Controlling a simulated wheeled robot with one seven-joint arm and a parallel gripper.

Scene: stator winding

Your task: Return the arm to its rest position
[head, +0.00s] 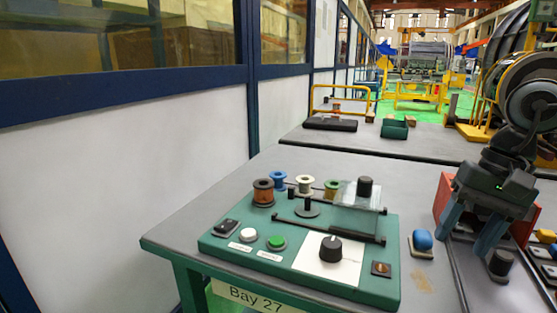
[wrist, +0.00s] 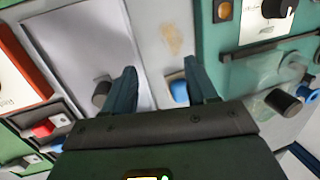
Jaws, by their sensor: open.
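My gripper (head: 474,224) is at the right of the head view, fingers pointing down over the right part of the table. Its two blue-grey fingers stand apart with nothing between them. In the wrist view my gripper (wrist: 160,88) shows both fingers spread over the grey table, near a pale grey panel (wrist: 85,50). A blue button (head: 423,240) on a light base lies left of the fingers in the head view. It also shows by one finger in the wrist view. A dark knob (head: 500,263) stands just right of the fingers.
A green winding panel (head: 215,243) with spools, a clear cover (head: 358,212), a black knob (head: 331,248) and buttons stands on the table's left. A red box (head: 444,196) is behind my gripper. A grey table strip (head: 415,200) lies between. A white wall borders the left.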

